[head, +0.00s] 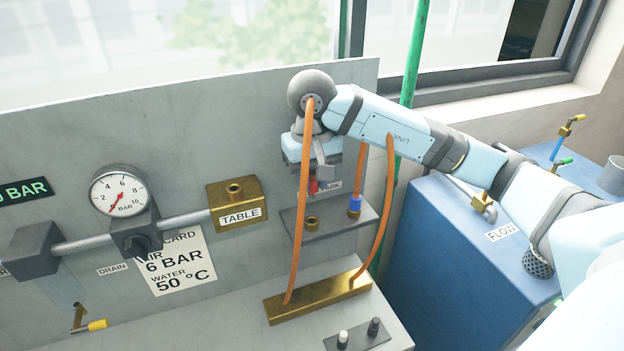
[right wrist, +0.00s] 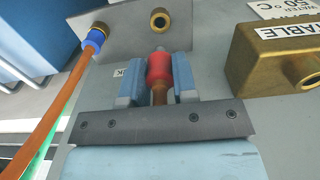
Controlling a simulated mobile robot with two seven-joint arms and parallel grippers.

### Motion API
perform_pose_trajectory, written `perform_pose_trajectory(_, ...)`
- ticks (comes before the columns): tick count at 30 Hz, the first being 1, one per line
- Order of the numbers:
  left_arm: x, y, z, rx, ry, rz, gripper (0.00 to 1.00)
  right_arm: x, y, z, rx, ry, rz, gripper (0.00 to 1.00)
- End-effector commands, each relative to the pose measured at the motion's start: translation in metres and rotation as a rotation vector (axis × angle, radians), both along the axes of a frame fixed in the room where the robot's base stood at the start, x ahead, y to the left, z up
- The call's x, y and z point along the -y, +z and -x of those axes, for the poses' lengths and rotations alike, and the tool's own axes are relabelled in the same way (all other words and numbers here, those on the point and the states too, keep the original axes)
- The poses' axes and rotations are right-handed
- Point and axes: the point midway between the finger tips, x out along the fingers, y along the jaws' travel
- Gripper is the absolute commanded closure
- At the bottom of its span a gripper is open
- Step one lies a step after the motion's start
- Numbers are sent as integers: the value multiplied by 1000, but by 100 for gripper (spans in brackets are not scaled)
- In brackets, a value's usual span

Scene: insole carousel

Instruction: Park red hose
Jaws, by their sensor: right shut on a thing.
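My right gripper (head: 314,185) is shut on the red hose's coupling (head: 313,186) in front of the grey panel. In the right wrist view the red coupling (right wrist: 159,70) sits between the two blue-grey fingers, its metal tip toward the shelf. The orange hose (head: 303,200) runs down from the gripper to a brass manifold block (head: 318,298). The park shelf (head: 330,222) has an empty brass socket (head: 312,223) below the gripper. A blue-collared hose end (head: 354,206) stands in the shelf beside it. The PARK label is partly hidden. My left gripper is not in view.
A brass TABLE port (head: 238,204) is on the panel to the left, with a pressure gauge (head: 119,191) further left. A second orange hose (head: 388,200) loops right of the shelf. Two small knobs (head: 358,335) stand in front of the manifold. A blue cabinet (head: 450,255) is at right.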

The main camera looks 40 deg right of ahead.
Motion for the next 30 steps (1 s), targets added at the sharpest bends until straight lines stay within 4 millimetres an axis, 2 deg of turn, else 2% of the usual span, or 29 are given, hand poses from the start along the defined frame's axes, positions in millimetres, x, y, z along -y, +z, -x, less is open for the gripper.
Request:
perform_pose_trajectory(1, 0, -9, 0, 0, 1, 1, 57, 0, -10, 0, 1, -1, 0, 100)
perform_pose_trajectory(3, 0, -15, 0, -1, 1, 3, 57, 0, -17, 0, 1, -1, 0, 100)
perform_pose_trajectory(13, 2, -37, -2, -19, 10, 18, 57, 0, -46, 0, 2, -1, -1, 100)
perform_pose_trajectory(30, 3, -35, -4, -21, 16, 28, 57, 0, -49, 0, 1, -1, 0, 100)
